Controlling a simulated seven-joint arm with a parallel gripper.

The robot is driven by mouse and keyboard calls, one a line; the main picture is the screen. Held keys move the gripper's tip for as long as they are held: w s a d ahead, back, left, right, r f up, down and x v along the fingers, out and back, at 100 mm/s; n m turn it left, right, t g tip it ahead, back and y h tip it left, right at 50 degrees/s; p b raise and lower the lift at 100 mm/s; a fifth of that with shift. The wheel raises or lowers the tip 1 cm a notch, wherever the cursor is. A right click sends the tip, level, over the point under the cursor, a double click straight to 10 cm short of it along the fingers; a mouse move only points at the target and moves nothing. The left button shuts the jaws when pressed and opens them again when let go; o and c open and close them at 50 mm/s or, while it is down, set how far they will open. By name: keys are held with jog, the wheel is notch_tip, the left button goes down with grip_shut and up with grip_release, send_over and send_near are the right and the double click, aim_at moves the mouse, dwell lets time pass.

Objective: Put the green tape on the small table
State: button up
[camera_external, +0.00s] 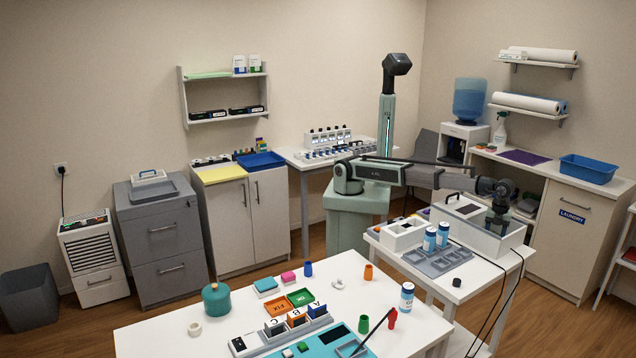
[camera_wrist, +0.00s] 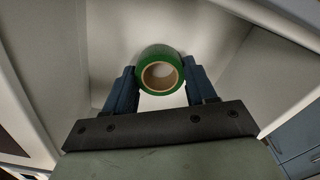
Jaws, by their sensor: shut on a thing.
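The green tape (camera_wrist: 160,70), a roll with a brown cardboard core, is between the two blue fingers of my gripper (camera_wrist: 162,88) in the wrist view. The gripper is shut on it, inside a pale-walled space. In the external view my gripper (camera_external: 497,222) points down at a light box (camera_external: 478,236) on the right-hand white table (camera_external: 440,286); the tape cannot be made out there. A larger white table (camera_external: 150,335) stands in front.
Blue-labelled bottles (camera_external: 429,239) and a grey tray (camera_external: 440,262) stand left of the box.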

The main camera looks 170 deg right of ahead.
jog(key=o, duration=1)
jog(key=shift+f, duration=0.15)
notch_tip(320, 180, up, 12)
jog(key=shift+r, duration=0.15)
